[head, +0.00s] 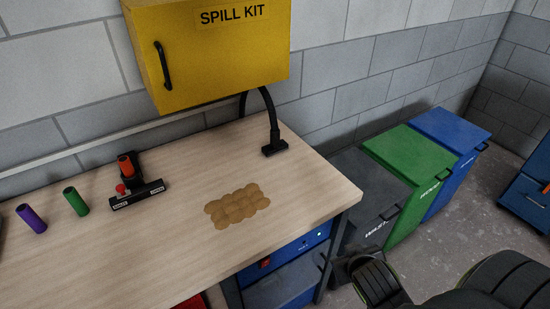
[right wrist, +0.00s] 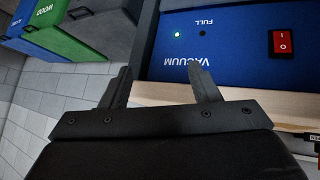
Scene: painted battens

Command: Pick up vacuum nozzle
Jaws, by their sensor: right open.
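The vacuum nozzle (head: 275,148) is a black, flat-footed head on a black curved hose (head: 272,108). It rests near the back right of the wooden workbench (head: 150,240), below the yellow cabinet. My right gripper (right wrist: 160,78) is open, with nothing between its fingers. In the right wrist view it faces the blue vacuum unit (right wrist: 230,62), which has a lit green light and a red switch. My right arm shows at the bottom right of the head view, apart from the nozzle and beyond the bench's right edge. My left gripper is not in view.
A tan, lumpy pile (head: 237,206) lies on the bench in front of the nozzle. A yellow spill kit cabinet (head: 215,50) hangs above. Grey, green and blue bins stand right.

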